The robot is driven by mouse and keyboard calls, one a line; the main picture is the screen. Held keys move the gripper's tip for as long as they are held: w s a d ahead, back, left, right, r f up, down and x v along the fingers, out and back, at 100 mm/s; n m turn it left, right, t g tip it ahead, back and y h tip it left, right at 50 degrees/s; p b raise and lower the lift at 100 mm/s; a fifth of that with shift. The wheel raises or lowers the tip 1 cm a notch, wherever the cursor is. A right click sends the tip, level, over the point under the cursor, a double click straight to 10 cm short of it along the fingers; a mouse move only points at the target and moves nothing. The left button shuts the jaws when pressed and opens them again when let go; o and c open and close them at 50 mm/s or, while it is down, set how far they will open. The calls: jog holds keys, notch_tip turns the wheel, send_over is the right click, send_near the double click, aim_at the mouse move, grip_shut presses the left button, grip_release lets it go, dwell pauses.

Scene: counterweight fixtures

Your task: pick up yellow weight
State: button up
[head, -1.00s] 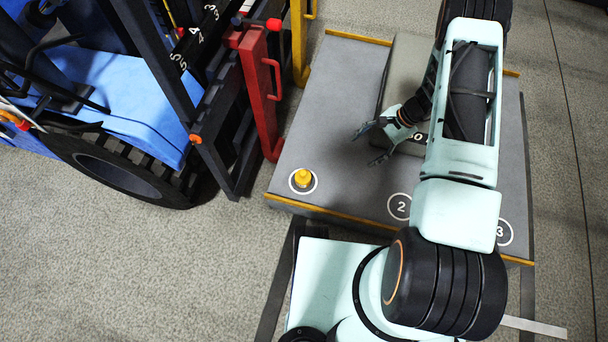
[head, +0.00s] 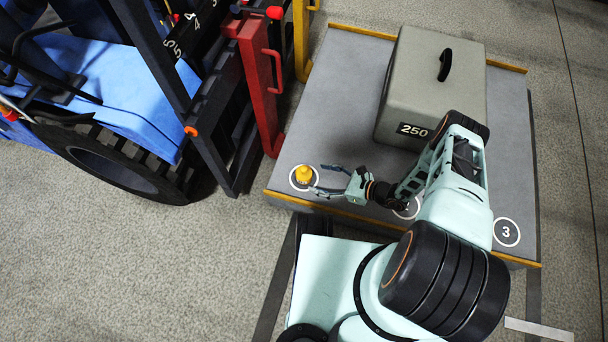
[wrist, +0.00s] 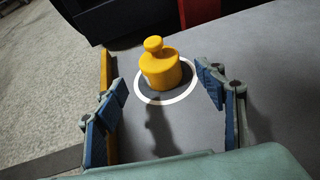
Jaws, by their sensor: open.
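The yellow weight (head: 304,174) stands upright in a white circle at the left front corner of the grey platform (head: 345,90). It is a short cylinder with a knob on top. My gripper (head: 325,180) is open and empty, low over the platform, with its fingers pointing left at the weight. In the wrist view the yellow weight (wrist: 160,68) is ahead of the fingertips and roughly midway between them. My gripper (wrist: 165,95) spans wider than the weight, and neither finger appears to touch it.
A large grey block (head: 428,85) marked 250 with a black handle stands at the back of the platform. A red upright frame (head: 262,90) and the blue forklift (head: 110,90) are at the left. Circle 3 (head: 507,232) is empty.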

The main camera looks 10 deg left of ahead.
aim_at(304, 174)
jog(key=b+x, duration=0.2)
jog(key=x, duration=0.5)
jog(key=shift+w+a+f, duration=0.1)
jog(key=shift+a+f, duration=0.05)
jog(key=shift+a, duration=0.05)
grip_shut()
dwell(0.5)
